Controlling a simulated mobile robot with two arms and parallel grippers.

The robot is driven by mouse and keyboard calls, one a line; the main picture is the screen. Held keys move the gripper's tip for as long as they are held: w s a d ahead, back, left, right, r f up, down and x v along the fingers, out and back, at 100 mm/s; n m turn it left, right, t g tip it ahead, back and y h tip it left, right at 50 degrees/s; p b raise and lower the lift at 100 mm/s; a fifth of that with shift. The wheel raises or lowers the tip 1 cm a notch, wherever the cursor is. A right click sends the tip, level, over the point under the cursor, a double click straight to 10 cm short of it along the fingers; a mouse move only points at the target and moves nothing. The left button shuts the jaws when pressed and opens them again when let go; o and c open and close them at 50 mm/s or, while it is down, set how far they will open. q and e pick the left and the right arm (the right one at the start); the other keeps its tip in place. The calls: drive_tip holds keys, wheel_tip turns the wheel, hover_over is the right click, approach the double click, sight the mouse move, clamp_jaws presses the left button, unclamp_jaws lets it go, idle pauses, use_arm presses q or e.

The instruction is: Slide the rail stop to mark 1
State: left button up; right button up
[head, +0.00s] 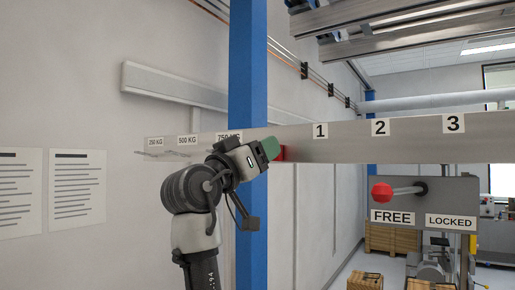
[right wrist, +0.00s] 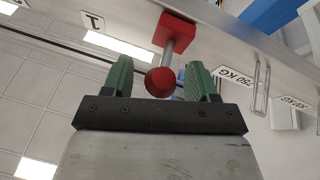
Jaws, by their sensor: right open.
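The rail stop is a red block with a stem and a round red knob. In the head view its red block (head: 281,153) shows on the rail (head: 350,146), left of the mark 1 label (head: 320,131) and right of the 750 KG label. My right gripper (head: 268,149) is in front of it and hides its knob. In the right wrist view the block (right wrist: 175,30) and knob (right wrist: 160,83) show, with the knob between the open green fingers (right wrist: 160,78) and a gap on either side. The mark 1 label also shows there (right wrist: 93,22). My left gripper is out of view.
A lever with a red knob (head: 381,192) on a grey panel points left, above the FREE label (head: 393,217); LOCKED (head: 450,222) is to the right. A blue post (head: 247,60) stands by the rail. Metal hooks (right wrist: 261,85) hang near the weight labels.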

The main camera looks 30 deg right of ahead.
clamp_jaws()
drive_tip(key=shift+s+d+f+b, duration=0.15)
drive_tip(key=shift+s+b, duration=0.05)
drive_tip(key=shift+b, duration=0.1)
drive_tip(key=s+d+b, duration=0.1)
drive_tip(key=s, duration=0.2)
drive_tip(key=s+d+b, duration=0.1)
drive_tip(key=s+b, duration=0.1)
drive_tip(key=s, duration=0.1)
drive_tip(key=s+d+b, duration=0.1)
drive_tip(key=s, duration=0.2)
drive_tip(key=shift+d, duration=0.3)
unclamp_jaws()
drive_tip(key=shift+w, duration=0.1)
